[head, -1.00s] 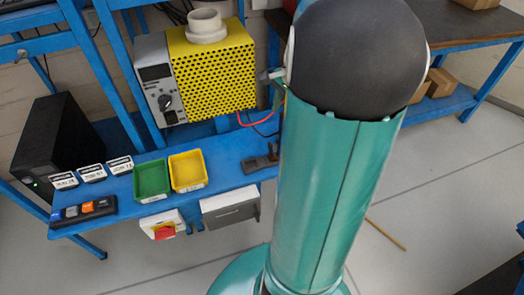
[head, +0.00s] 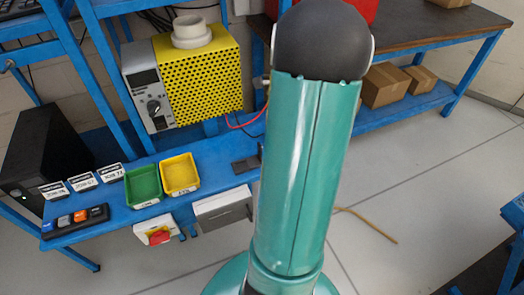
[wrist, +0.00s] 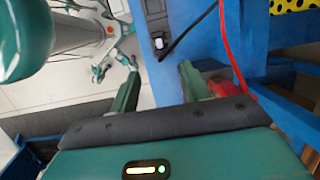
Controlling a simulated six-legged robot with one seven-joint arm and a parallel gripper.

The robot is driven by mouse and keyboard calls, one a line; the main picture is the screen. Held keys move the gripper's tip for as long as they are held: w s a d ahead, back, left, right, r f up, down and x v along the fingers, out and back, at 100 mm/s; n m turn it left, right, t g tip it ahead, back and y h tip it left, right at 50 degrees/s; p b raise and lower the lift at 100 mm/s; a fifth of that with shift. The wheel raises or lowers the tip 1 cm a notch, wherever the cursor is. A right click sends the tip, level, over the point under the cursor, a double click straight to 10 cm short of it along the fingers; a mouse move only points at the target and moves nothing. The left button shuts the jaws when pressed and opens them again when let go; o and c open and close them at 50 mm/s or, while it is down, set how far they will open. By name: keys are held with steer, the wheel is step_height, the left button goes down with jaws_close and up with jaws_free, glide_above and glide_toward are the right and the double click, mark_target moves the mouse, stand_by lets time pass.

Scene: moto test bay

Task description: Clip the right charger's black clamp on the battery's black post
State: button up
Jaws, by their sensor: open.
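In the wrist view my gripper (wrist: 159,73) is open, its two green fingers apart with nothing between them. A black cable (wrist: 191,37) runs down to a small dark piece with a pale part (wrist: 158,43) on a dark block beyond the fingertips; I cannot tell whether this is the black clamp. A red cable (wrist: 231,50) runs down to a red piece (wrist: 224,88) beside the right finger. In the head view, my arm hides the gripper. A dark item (head: 246,163) lies on the blue bench. I cannot make out the battery or its black post with certainty.
A yellow perforated box (head: 205,75) with a grey control panel (head: 148,100) stands behind the bench (head: 120,190). Green (head: 144,187) and yellow (head: 180,174) trays sit on it. Cardboard boxes (head: 385,86) are on a shelf at the right. The floor (head: 400,180) there is mostly clear.

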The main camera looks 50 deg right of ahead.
glide_toward(259, 158)
steer(key=shift+s+f, duration=0.25)
steer(key=shift+f, duration=0.15)
steer(key=shift+a+f, duration=0.1)
steer(key=x, duration=0.5)
steer(key=shift+w+a, duration=0.15)
steer(key=c, duration=1)
